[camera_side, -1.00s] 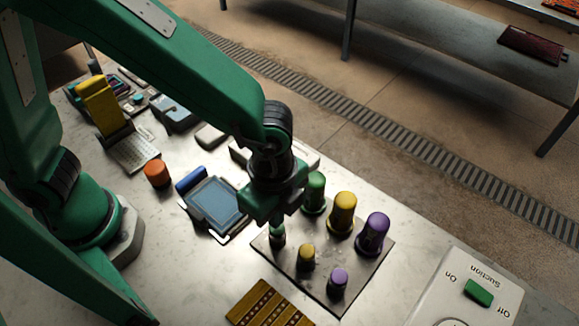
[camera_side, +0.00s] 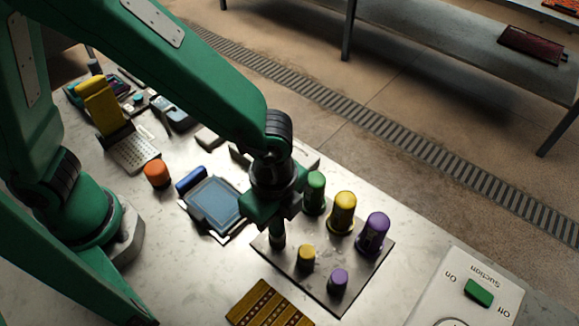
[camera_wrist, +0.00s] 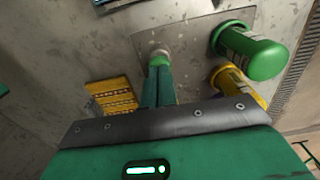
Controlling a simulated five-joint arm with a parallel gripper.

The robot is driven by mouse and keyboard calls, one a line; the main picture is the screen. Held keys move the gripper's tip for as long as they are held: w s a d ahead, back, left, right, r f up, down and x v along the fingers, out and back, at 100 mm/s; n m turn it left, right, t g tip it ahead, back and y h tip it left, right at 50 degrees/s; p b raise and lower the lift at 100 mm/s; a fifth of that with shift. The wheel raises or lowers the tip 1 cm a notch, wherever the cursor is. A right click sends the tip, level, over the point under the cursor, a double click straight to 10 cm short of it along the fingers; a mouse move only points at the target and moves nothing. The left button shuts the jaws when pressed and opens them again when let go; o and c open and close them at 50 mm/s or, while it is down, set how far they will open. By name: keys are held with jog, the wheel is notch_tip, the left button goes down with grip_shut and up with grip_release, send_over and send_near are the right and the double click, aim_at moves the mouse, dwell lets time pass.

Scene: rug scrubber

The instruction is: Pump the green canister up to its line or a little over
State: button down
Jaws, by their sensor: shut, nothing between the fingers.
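The green canister (camera_side: 315,190) stands upright at the back left of a grey plate (camera_side: 305,283); its fill line and level cannot be read. It is at the right in the wrist view (camera_wrist: 255,55). My gripper (camera_side: 277,240) is shut and empty, pointing down over the plate's left part, in front of the green canister. In the wrist view its fingertips (camera_wrist: 159,72) are at a small round green-and-pale pump knob (camera_wrist: 159,54), mostly hidden by the fingers; whether they touch cannot be told.
A yellow canister (camera_side: 343,212) and a purple one (camera_side: 373,232) stand beside the green one. A short yellow knob (camera_side: 307,256) and a purple knob (camera_side: 337,281) stand in front. A suction switch box (camera_side: 450,290) is at right, a patterned yellow block (camera_side: 265,306) at front.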

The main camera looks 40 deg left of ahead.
jog(key=shift+f, duration=0.9)
jog(key=shift+r, duration=3.55)
notch_tip(320, 180, up, 3)
jog(key=shift+f, duration=0.15)
jog(key=shift+f, duration=0.2)
jog(key=shift+f, duration=3.1)
